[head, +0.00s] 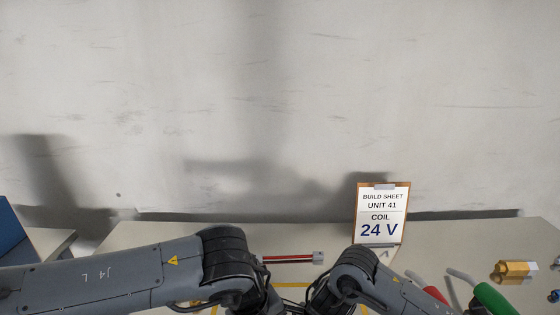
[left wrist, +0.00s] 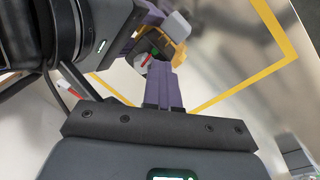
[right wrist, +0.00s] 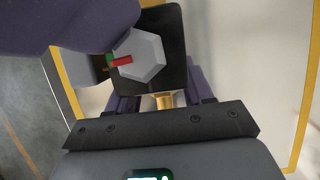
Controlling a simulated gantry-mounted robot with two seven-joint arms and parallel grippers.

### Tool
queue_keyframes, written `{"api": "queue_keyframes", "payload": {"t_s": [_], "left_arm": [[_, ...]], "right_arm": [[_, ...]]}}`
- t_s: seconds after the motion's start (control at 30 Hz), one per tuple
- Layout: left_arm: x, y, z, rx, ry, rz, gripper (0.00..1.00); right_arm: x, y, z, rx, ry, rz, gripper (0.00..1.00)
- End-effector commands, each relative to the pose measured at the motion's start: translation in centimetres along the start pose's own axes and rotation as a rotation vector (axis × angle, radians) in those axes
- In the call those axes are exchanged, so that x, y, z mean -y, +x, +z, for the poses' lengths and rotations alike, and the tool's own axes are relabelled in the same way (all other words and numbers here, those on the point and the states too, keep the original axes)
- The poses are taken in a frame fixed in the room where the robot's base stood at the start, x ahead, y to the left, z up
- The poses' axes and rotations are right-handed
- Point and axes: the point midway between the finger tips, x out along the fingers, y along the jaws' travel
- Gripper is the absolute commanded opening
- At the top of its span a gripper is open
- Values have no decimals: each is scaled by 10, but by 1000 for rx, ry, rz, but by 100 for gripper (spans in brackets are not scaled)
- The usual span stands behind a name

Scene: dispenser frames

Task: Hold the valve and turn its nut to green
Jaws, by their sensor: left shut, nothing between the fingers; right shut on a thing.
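The valve shows in the right wrist view as a black square body (right wrist: 176,28) with a grey hex nut (right wrist: 147,58) and brass (right wrist: 164,101) below. A red bar (right wrist: 121,61) on the nut points left, with a small green patch (right wrist: 109,61) by its outer end. My right gripper (right wrist: 160,108) is shut on the valve, a purple finger either side. In the left wrist view my left gripper (left wrist: 164,72) is shut and empty, its fingertips close to the valve's brass part (left wrist: 176,54); I cannot tell whether they touch. Both grippers are out of the head view.
A build sheet (head: 382,212) reading "COIL 24 V" stands at the back. A red-and-black wire with a connector (head: 318,258) lies left of it. A brass fitting (head: 515,269) and a green-handled tool (head: 494,299) lie at the right. A yellow outline (left wrist: 277,25) marks the bench.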

Motion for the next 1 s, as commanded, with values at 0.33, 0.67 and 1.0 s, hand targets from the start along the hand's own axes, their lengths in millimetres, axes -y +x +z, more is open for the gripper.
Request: {"api": "queue_keyframes", "payload": {"t_s": [0.33,0.67,1.0], "left_arm": [[5,-4,-3,-6,-3,10,0],[1,-20,-2,-6,-1,7,0],[-7,-54,-1,-4,0,5,0]], "right_arm": [[-3,1,4,4,-12,8,0],[-2,0,2,2,-5,4,0],[-1,0,1,1,-3,2,0]]}}
